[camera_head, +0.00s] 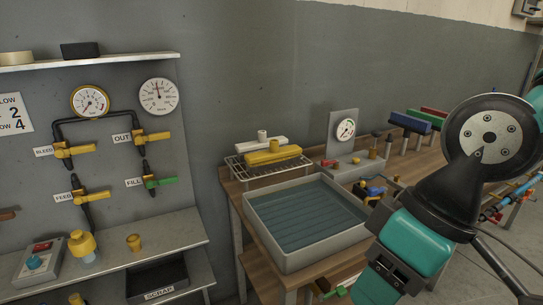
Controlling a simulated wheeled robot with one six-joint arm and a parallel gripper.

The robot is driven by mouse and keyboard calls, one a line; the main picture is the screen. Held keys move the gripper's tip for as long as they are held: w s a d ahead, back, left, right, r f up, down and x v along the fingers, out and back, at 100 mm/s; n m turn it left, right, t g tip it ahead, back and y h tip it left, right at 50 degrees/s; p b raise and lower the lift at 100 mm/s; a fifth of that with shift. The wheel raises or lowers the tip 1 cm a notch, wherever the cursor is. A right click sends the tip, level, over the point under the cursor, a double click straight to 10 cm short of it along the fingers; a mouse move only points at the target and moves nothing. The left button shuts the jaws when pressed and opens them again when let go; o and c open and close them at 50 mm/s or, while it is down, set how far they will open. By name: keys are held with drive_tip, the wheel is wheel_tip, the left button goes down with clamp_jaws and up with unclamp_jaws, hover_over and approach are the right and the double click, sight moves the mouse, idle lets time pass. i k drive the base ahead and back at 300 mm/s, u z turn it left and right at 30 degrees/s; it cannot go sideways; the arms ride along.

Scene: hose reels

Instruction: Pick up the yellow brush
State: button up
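The yellow brush (272,155) lies on a wire rack (262,172) at the back left of the wooden bench. It has a long yellow block with a short knob standing on top. My teal and black arm fills the right side of the view, well to the right of the rack. My gripper's fingers do not show, so I cannot see whether it is open or shut. Nothing touches the yellow brush except the rack under it, as far as I can see.
A grey tray (254,236) with a ribbed blue-green bottom stands in front of the rack. A gauge panel (342,138) stands right of the rack. At left are a valve panel, a shelf and a black SCRAP bin (158,279). Blue, red and green blocks stand farther back right.

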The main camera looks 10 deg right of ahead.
sight(276, 157)
drive_tip(key=u, duration=0.65)
drive_tip(key=i, duration=1.1)
drive_tip(key=z, duration=0.35)
